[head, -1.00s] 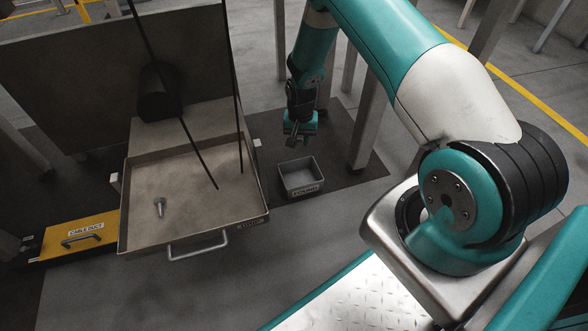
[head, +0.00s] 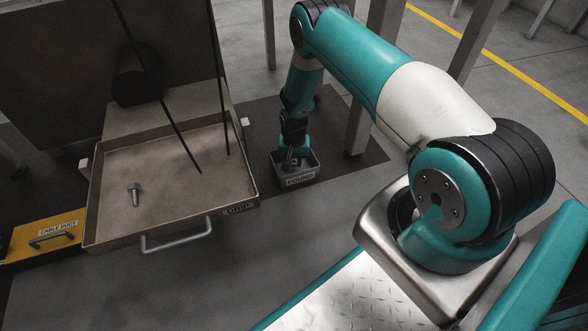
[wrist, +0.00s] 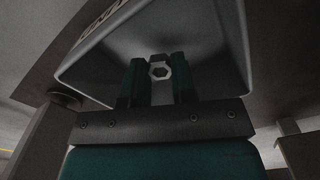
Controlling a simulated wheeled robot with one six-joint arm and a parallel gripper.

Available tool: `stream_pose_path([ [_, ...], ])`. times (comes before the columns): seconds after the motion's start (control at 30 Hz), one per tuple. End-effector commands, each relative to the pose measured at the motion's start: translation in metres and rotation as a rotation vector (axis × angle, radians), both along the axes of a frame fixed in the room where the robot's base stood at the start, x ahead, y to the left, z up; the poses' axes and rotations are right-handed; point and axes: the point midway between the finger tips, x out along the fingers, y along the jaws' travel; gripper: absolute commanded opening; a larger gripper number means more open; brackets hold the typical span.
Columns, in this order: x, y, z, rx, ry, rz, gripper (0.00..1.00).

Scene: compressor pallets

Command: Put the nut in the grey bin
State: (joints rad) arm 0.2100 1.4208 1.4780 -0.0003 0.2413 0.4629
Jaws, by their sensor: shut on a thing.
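The grey bin (head: 313,172) is a small open box labelled "FOUND" on the dark floor mat, right of the large tray. My gripper (head: 291,160) points down at the bin's opening, its tips at or just inside the rim. In the wrist view, my gripper (wrist: 160,66) is shut on the nut (wrist: 160,72), a small light hexagonal ring held between the green fingertips. The bin's pale walls (wrist: 215,45) spread around and beyond the fingers there. The nut is too small to make out in the head view.
A large shallow tray (head: 110,219) with a front handle holds a bolt (head: 134,194). Dark rods slant over it. A yellow "CABLE DUCT" cover (head: 50,236) lies at the left. A grey post (head: 362,125) stands behind the bin's right side. The floor in front is clear.

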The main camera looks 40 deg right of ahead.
Motion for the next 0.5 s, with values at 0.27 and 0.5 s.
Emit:
stream_pose_path([
  [0.27,0.000,0.000,-0.031,0.000,0.000,0.000,0.02],
  [0.5,0.000,0.000,-0.033,0.001,0.001,0.000,0.02],
])
